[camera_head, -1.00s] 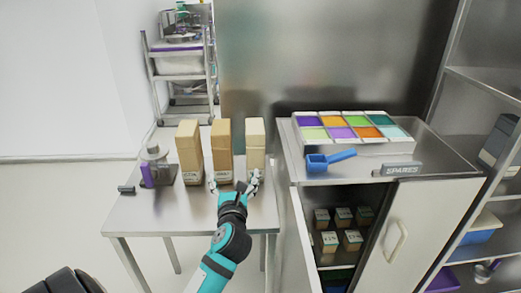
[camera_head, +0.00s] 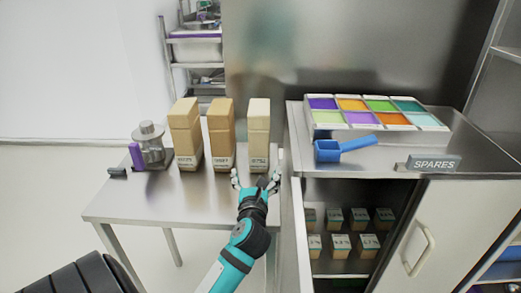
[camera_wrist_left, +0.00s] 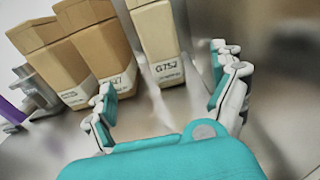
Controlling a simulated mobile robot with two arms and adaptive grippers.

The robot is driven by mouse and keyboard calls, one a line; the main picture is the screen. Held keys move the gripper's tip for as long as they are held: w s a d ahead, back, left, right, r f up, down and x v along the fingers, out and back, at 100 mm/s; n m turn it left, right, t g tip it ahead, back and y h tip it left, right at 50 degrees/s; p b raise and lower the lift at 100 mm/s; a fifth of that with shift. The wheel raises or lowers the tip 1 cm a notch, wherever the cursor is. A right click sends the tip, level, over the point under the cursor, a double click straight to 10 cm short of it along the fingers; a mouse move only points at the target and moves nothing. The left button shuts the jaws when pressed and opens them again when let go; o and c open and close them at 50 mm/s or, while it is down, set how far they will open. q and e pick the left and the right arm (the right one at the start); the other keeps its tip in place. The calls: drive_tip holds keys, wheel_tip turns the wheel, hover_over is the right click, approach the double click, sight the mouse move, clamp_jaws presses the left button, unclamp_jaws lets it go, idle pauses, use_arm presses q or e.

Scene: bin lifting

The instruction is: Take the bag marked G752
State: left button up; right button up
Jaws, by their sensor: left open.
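The bag marked G752 (camera_head: 258,133) is a tall pale tan paper bag with a white label. It stands upright at the right end of a row of three on the steel table; its label reads G752 in the left wrist view (camera_wrist_left: 156,45). My left gripper (camera_head: 256,181) is open just in front of this bag, low near the tabletop. In the left wrist view its spread fingers (camera_wrist_left: 165,90) are on either side of the bag's lower front, with nothing between the tips. My right gripper is not in view.
A middle bag (camera_head: 221,133) and a left bag (camera_head: 186,133) stand close beside it on the table (camera_head: 140,203). A metal pot (camera_head: 149,146) is farther left. The cabinet to the right carries colored bins (camera_head: 372,112) and a blue scoop (camera_head: 328,151).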

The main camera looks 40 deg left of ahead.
sight(258, 152)
use_arm(q)
drive_tip(key=p+x, duration=0.1)
drive_tip(key=x, duration=1.2)
drive_tip(key=shift+f, duration=0.15)
drive_tip(key=x, duration=0.4)
drive_tip(key=shift+w+a+f, duration=0.1)
drive_tip(key=shift+w+a, duration=0.05)
drive_tip(key=shift+w, duration=0.1)
drive_tip(key=c, duration=1.4)
drive_tip(key=shift+r, duration=0.25)
